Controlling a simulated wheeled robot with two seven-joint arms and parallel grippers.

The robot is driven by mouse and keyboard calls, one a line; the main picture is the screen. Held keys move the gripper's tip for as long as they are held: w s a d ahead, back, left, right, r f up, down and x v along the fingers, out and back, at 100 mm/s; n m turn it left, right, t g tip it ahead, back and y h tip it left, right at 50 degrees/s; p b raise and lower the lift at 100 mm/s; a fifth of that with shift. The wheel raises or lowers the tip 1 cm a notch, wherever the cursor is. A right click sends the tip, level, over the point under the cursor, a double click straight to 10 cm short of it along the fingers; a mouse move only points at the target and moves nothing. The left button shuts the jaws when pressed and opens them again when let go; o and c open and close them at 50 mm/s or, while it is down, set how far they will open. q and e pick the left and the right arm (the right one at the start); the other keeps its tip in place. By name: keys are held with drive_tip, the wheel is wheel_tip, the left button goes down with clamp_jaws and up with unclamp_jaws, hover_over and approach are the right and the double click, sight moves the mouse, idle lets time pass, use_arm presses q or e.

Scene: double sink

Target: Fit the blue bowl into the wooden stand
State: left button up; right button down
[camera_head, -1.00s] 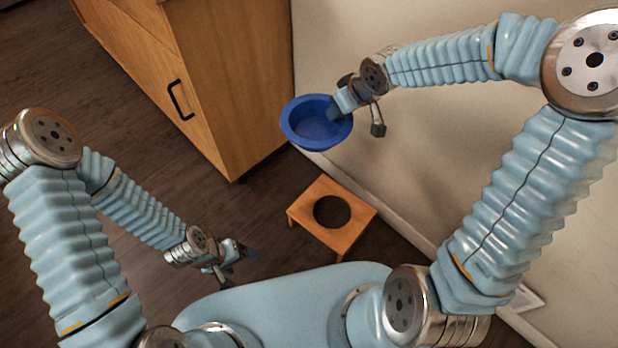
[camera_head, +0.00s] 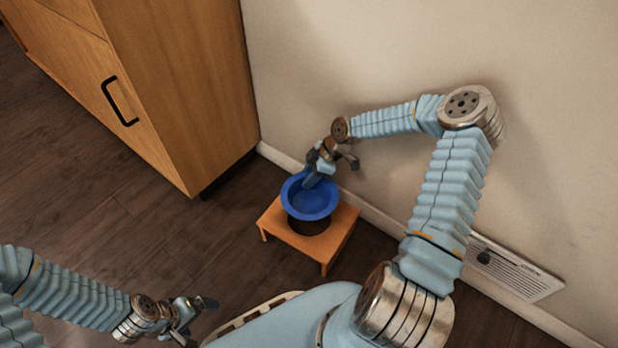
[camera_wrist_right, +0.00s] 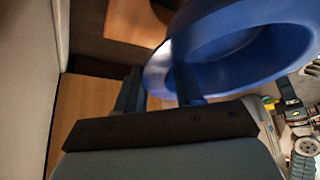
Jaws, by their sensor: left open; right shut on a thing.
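The blue bowl (camera_head: 312,203) is over the wooden stand (camera_head: 276,232) in the head view. The dark round hole of the stand shows just below the bowl's front side. The bowl looks a little above the stand, and I cannot tell whether they touch. My right gripper (camera_head: 313,180) is shut on the bowl's far rim. The right wrist view shows the bowl (camera_wrist_right: 235,50) large and tilted, with its rim between the fingers of the right gripper (camera_wrist_right: 160,92). My left gripper (camera_head: 200,318) is open and empty, low at the left, well away from the stand.
A wooden cabinet (camera_head: 180,90) with a black handle stands on the left behind the stand. A pale wall (camera_head: 400,50) with a baseboard runs close behind the stand and right arm. A floor vent (camera_head: 515,268) is at the right. The dark wood floor (camera_head: 130,220) is clear at the left.

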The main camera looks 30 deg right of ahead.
sight(310, 193)
drive_tip(key=shift+d+r+m, duration=0.1)
drive_tip(key=shift+r+m, duration=0.05)
drive_tip(key=shift+m, duration=0.15)
wheel_tip(310, 193, down, 6)
drive_tip(key=b, duration=0.4)
drive_tip(key=shift+f+b, duration=1.25)
drive_tip(key=shift+f, duration=0.35)
idle(1.3)
drive_tip(key=c, duration=0.6)
unclamp_jaws()
drive_tip(key=shift+c, duration=0.2)
